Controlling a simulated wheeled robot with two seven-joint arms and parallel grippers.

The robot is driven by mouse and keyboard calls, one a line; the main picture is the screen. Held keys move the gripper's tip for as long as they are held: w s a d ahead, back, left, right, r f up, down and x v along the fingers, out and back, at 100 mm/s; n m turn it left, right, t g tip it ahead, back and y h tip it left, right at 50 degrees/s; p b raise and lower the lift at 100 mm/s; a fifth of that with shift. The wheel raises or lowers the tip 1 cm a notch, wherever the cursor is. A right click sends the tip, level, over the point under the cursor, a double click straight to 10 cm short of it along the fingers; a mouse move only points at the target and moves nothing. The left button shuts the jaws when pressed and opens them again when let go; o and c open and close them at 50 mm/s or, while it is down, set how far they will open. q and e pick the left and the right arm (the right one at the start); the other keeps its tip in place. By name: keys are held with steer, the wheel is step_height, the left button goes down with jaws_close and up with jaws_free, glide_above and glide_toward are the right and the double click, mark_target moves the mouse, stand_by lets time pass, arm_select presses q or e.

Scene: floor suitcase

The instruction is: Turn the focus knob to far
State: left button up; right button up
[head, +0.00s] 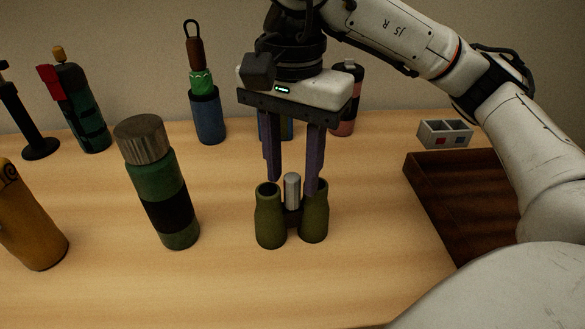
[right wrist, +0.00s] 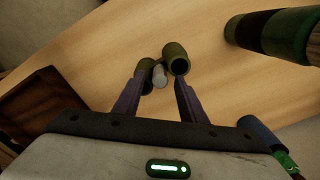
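Green binoculars (head: 266,222) stand upright on the wooden table in the head view, and they also show in the right wrist view (right wrist: 175,55). A grey cylindrical focus knob (head: 292,190) sticks up between the two barrels; it shows in the right wrist view (right wrist: 159,76) too. My right gripper (head: 294,183) points down over the binoculars, its two purple fingers apart, one on each side of the knob. In the right wrist view the fingertips (right wrist: 159,82) are wide apart, with a gap to the knob. Any mark on the knob is too small to read. My left gripper is in neither view.
A green and black flask (head: 160,190) stands left of the binoculars, with a yellow bottle (head: 32,225) farther left. Several bottles line the back. A dark brown tray (head: 440,205) and a small grey divided box (head: 445,133) lie right. The table in front is clear.

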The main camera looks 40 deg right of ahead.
jaws_close()
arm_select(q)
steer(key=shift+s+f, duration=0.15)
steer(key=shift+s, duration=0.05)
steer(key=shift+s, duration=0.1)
arm_select(e)
steer(key=m, duration=0.3)
steer(key=shift+p, duration=0.35)
steer(key=m, duration=0.3)
steer(key=shift+m+p, duration=0.3)
steer(key=m, duration=0.5)
steer(key=shift+p, duration=0.4)
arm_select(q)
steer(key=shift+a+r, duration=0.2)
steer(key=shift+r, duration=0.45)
arm_select(e)
steer(key=m, duration=0.4)
steer(key=shift+m, duration=0.3)
arm_select(q)
steer(key=shift+p, duration=0.3)
arm_select(e)
steer(key=shift+m, duration=0.3)
